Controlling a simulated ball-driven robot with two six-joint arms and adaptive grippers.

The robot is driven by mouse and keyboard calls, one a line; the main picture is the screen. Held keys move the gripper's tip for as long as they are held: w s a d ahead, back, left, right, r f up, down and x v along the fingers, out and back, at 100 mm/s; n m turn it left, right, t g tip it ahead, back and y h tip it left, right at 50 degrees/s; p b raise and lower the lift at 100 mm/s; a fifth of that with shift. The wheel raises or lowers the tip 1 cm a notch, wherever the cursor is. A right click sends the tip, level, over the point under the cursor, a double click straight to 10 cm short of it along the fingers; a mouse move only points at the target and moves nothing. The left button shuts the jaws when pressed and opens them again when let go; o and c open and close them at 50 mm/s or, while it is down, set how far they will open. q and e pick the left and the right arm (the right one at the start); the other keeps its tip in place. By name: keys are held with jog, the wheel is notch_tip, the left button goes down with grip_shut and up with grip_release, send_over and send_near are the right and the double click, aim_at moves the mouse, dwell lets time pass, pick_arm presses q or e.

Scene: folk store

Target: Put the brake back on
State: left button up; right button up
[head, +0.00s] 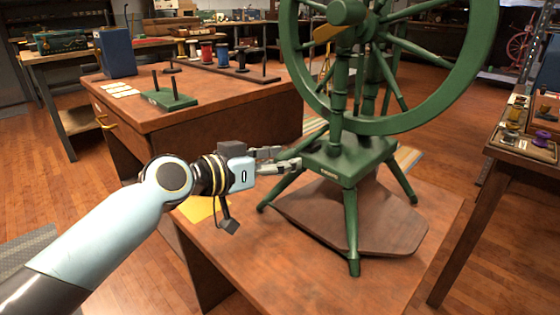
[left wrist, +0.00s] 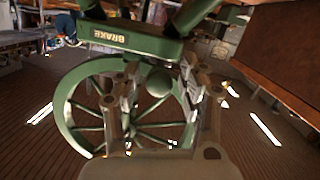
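A green spinning wheel stands on the wooden table; its large wheel (head: 437,118) rises above a green base block (head: 350,160) on splayed legs. The block has a small pale label. In the left wrist view the block (left wrist: 130,40) carries the word BRAKE upside down, and the wheel (left wrist: 68,112) appears below it. My left gripper (head: 298,157) is level with the block's left edge, fingers towards it. Its fingers (left wrist: 165,88) are apart, with a round green knob (left wrist: 158,82) showing between them. I cannot tell whether they touch it. My right gripper is not in view.
A brown board (head: 370,215) sits low between the legs. A workbench (head: 190,115) at the back left holds a green stand (head: 170,100), a blue box (head: 115,52) and spools. Another table (head: 500,165) stands at right. The near table top is mostly clear.

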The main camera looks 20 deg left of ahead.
pick_arm(q)
jog(key=shift+s+a, duration=0.1)
jog(key=shift+s, duration=0.05)
jog(key=v, duration=1.1)
jog(key=shift+s+r, duration=0.2)
jog(key=shift+s, duration=0.1)
jog(key=shift+a, duration=0.1)
